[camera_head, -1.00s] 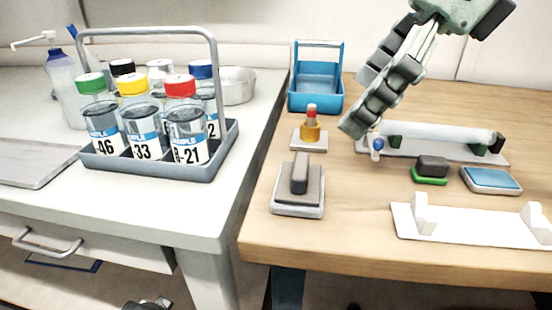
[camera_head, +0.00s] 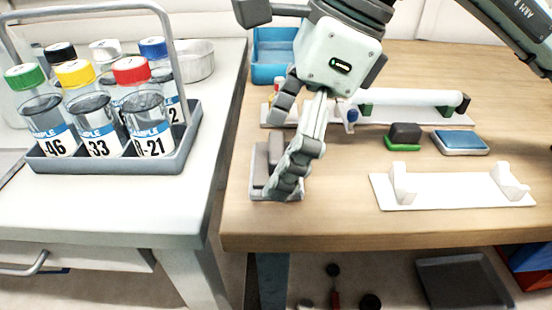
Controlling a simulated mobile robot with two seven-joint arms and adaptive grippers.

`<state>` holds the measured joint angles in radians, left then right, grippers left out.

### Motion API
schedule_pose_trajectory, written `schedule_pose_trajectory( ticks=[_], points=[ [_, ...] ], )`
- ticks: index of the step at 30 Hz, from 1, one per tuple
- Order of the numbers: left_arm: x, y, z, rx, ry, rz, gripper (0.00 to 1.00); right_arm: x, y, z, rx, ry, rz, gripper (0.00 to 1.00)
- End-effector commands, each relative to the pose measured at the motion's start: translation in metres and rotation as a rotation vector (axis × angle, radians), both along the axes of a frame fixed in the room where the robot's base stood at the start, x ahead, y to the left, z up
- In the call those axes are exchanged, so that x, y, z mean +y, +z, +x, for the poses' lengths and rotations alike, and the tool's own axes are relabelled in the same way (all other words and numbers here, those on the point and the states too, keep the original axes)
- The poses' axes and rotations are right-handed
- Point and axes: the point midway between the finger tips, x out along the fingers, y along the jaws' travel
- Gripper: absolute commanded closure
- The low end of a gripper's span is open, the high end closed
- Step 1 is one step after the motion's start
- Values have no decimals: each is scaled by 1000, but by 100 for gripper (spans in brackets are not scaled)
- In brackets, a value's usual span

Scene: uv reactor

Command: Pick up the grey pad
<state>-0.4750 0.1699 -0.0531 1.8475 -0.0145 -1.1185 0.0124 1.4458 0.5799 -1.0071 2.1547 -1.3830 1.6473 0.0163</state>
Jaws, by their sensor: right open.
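The grey pad (camera_head: 260,165) has a raised grey grip and rests on a light grey base (camera_head: 262,194) near the left end of the wooden table. My right gripper (camera_head: 281,157) reaches down over it from above, with its fingers open. One dark finger hangs in front of the pad's right side and hides part of it. The other finger is behind and above the grip. I cannot tell whether either finger touches the pad. My left gripper is not in view.
A blue caddy (camera_head: 269,72) and a white roller on a stand (camera_head: 410,97) are behind. A green-based dark pad (camera_head: 403,136), a blue pad (camera_head: 460,141) and a white cradle (camera_head: 450,190) lie to the right. A bottle rack (camera_head: 110,160) stands on the left bench, across a gap.

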Motion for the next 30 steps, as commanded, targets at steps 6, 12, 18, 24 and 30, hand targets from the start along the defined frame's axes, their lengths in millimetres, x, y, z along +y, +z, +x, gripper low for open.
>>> schedule_pose_trajectory(
  ticks=[6,12,18,24,30],
  points=[
    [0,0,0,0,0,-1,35,0,-1,0,0,0,0,0],
    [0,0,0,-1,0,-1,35,0,-1,0,0,-1,0,25],
    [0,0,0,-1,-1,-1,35,0,-1,0,0,-1,0,50],
    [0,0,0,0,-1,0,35,0,-1,0,1,-1,-1,67],
    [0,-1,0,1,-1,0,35,0,1,0,0,-1,-1,67]
  ],
)
